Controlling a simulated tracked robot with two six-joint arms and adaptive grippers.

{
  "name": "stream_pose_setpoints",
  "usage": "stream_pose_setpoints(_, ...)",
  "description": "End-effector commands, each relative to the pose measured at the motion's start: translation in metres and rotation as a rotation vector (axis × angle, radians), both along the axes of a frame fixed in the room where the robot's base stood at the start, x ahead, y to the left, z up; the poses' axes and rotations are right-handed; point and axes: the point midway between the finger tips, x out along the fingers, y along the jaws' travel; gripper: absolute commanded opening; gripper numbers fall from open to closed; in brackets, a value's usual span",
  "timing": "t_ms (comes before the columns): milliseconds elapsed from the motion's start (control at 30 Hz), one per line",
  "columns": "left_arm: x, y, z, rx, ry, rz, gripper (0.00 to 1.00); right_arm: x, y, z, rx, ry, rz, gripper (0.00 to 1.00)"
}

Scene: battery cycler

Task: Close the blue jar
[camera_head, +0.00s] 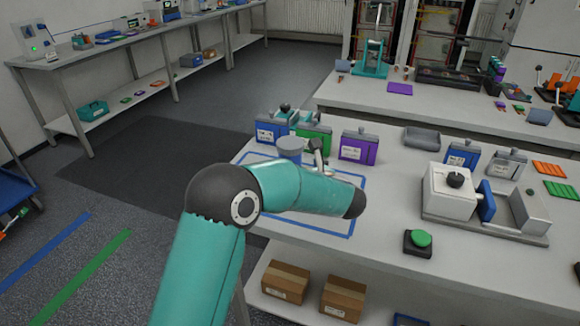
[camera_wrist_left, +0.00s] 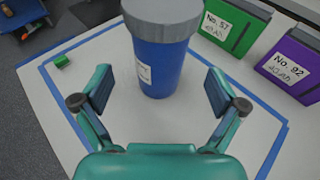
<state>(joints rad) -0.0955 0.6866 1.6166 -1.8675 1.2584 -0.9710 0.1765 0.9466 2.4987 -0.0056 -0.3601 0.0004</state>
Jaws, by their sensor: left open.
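The blue jar (camera_wrist_left: 158,68) stands upright on the white table, with a pale label on its side. A wide grey lid (camera_wrist_left: 163,14) covers its top; the wrist view cuts off the lid's upper part, and I cannot tell whether it is tight. In the head view the grey lid (camera_head: 289,144) shows just behind my left arm, which hides most of the jar. My left gripper (camera_wrist_left: 160,92) is open and empty, its two pads apart on the near left and near right of the jar. My right gripper is not in view.
Blue tape (camera_head: 345,228) outlines the area around the jar. A small green block (camera_wrist_left: 61,61) lies at its left. A green box (camera_head: 313,138) and a purple box (camera_head: 358,147) stand behind. A white device (camera_head: 450,192) and a green button (camera_head: 420,239) are at right.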

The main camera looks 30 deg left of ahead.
Motion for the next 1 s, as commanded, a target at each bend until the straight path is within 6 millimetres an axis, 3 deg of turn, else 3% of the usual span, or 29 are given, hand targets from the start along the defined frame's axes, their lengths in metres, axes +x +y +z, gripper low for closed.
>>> stream_pose_setpoints(500, 0.007, 0.01, -0.003, 0.0, 0.001, 0.0, 0.96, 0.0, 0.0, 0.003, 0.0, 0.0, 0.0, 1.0)
stream_pose_setpoints(833, 0.029, 0.046, -0.009, -0.001, 0.001, 0.002, 0.96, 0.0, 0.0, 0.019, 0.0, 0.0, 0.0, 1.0)
stream_pose_setpoints(1000, 0.033, 0.052, -0.012, 0.0, 0.001, -0.001, 0.96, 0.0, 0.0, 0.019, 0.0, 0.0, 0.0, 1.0)
